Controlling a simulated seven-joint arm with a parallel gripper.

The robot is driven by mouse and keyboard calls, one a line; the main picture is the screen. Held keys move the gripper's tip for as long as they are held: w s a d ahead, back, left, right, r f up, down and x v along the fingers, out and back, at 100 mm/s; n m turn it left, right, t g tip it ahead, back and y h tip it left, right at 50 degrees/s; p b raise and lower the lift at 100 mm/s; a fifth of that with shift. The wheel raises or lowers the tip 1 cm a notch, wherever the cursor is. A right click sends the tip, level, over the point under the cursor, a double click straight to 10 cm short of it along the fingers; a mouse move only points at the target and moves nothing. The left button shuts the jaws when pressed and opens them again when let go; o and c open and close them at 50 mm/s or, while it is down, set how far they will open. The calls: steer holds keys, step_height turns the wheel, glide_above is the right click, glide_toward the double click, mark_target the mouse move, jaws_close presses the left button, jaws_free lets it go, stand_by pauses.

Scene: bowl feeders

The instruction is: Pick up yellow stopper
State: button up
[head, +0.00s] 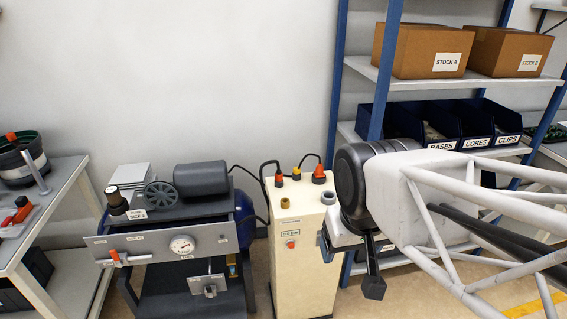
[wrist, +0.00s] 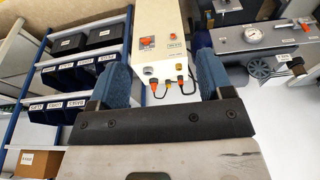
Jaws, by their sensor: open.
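A small yellow plug (head: 296,174) stands on top of the cream cabinet (head: 305,250), between two red-orange plugs, with a dark cable at it. I take it for the yellow stopper. In the wrist view the yellow plug (wrist: 169,88) shows between red ones, beyond my fingers. My gripper (wrist: 162,82) is open and empty, its two blue finger pads wide apart. In the head view my gripper (head: 350,268) is at the cabinet's right side, nearer the camera and apart from the plug.
A grey machine with a gauge (head: 182,246) stands left. A shelf with blue bins (head: 405,122) and cartons (head: 422,50) stands behind right. Cables arch over the cabinet's back.

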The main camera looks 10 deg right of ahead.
steer(key=shift+c, duration=0.8)
steer(key=w+d+r+n, duration=0.1)
steer(key=w+r+n, duration=0.15)
steer(key=w, duration=0.65)
steer(key=w+r+n, duration=0.1)
steer(key=w+n, duration=0.2)
steer(key=w, duration=0.5)
steer(key=n+g, duration=0.3)
steer(key=n, duration=1.2)
glide_above(298, 168)
steer(key=f, duration=2.3)
steer(key=shift+s+f, duration=0.15)
steer(key=shift+s, duration=0.15)
steer(key=shift+w+f, duration=0.3)
steer(key=shift+f, duration=0.15)
